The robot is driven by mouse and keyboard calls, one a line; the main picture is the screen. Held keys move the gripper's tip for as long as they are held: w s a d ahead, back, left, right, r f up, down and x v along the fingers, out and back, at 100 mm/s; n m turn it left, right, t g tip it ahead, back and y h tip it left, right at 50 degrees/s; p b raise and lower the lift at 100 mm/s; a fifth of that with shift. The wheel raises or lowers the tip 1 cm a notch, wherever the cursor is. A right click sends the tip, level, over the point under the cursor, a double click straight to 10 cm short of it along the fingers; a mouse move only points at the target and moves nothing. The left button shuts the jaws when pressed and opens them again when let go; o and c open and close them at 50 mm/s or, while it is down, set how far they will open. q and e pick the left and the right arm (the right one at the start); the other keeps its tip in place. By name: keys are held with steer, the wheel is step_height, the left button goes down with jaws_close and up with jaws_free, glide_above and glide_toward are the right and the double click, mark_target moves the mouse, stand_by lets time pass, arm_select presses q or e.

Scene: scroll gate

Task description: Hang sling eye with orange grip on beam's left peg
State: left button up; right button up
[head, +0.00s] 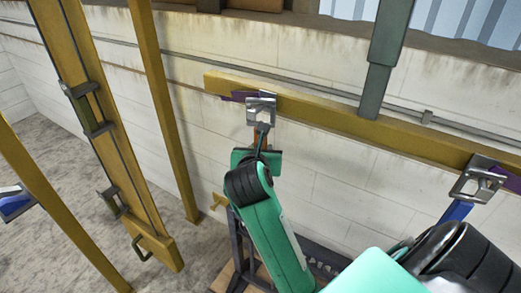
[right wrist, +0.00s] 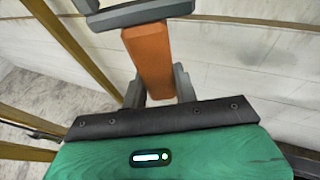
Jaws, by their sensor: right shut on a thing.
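The yellow beam (head: 330,113) runs along the wall with a grey square metal eye at each end. The left eye (head: 261,106) is against the beam's left end, beside a purple piece (head: 237,97). I cannot tell whether it is seated on the left peg, which is hidden. Below it, my right gripper (head: 262,148) is shut on the orange grip, which shows clearly between the fingers in the right wrist view (right wrist: 150,62). A grey bar (right wrist: 140,14) sits just above the grip there. My left gripper is not in view.
Another grey eye (head: 474,180) with a blue grip (head: 455,212) hangs at the beam's right end. A grey post (head: 384,60) meets the beam's middle. Yellow uprights (head: 165,110) stand at left; a dark stand (head: 240,255) is below my right arm.

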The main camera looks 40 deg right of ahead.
steer(key=o, duration=1.4)
step_height(320, 180, down, 12)
steer(key=b, duration=0.9)
steer(key=shift+r+b, duration=0.2)
steer(key=shift+b, duration=0.15)
stand_by(0.3)
